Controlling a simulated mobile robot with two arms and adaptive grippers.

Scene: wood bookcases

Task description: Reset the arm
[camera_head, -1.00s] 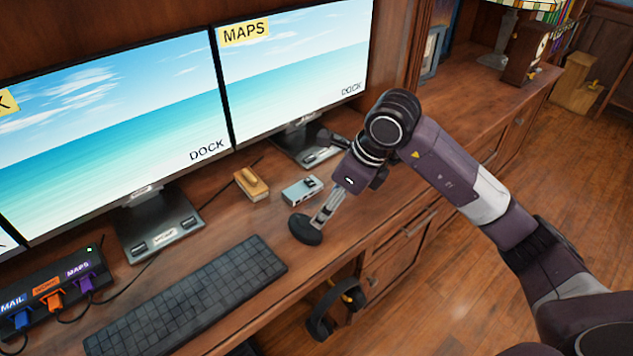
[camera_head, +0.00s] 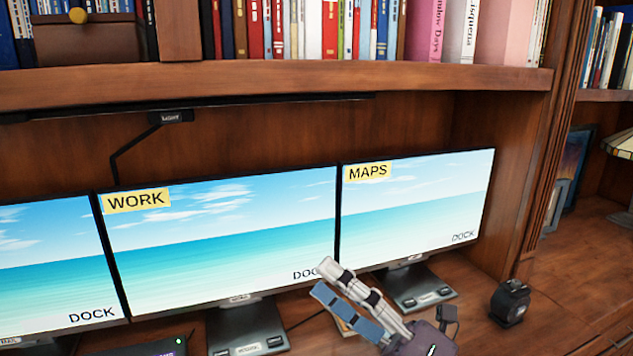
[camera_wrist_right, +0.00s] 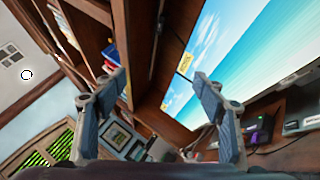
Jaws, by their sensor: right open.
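My right gripper (camera_head: 350,300) rises from the bottom of the head view, in front of the WORK (camera_head: 220,245) and MAPS (camera_head: 415,215) monitors. Its fingers point up and to the left. In the right wrist view the two fingers (camera_wrist_right: 157,98) stand wide apart with nothing between them. My left gripper is in neither view.
A bookshelf (camera_head: 300,85) with several books spans the top. A small black object (camera_head: 510,302) stands on the desk right of the MAPS monitor stand (camera_head: 418,290). The desk (camera_head: 590,262) has bare wood at the right. A lamp (camera_head: 620,143) shows at the right edge.

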